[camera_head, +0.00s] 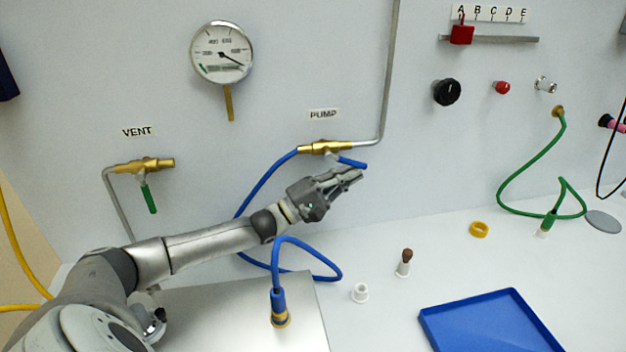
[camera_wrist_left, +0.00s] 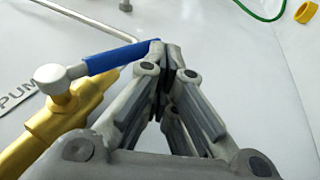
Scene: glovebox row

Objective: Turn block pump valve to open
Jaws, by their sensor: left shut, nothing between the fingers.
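The pump valve (camera_head: 325,147) is a brass body on the wall under the PUMP label (camera_head: 323,114). Its blue lever handle (camera_head: 352,162) points right and slightly down, close to the line of the pipe. In the left wrist view the blue handle (camera_wrist_left: 122,56) runs from its grey pivot towards my fingertips, and the brass body (camera_wrist_left: 60,125) lies below it. My left gripper (camera_head: 356,175) is shut and empty, just below the handle's free end. In the left wrist view its fingertips (camera_wrist_left: 172,48) are beside the handle's tip; I cannot tell whether they touch. My right gripper is not in view.
A blue hose (camera_head: 262,190) runs from the valve down behind my left arm. The vent valve (camera_head: 145,165) with a green handle is at left. A pressure gauge (camera_head: 222,52) is above. A blue tray (camera_head: 490,325), a yellow ring (camera_head: 479,229) and small fittings lie on the bench.

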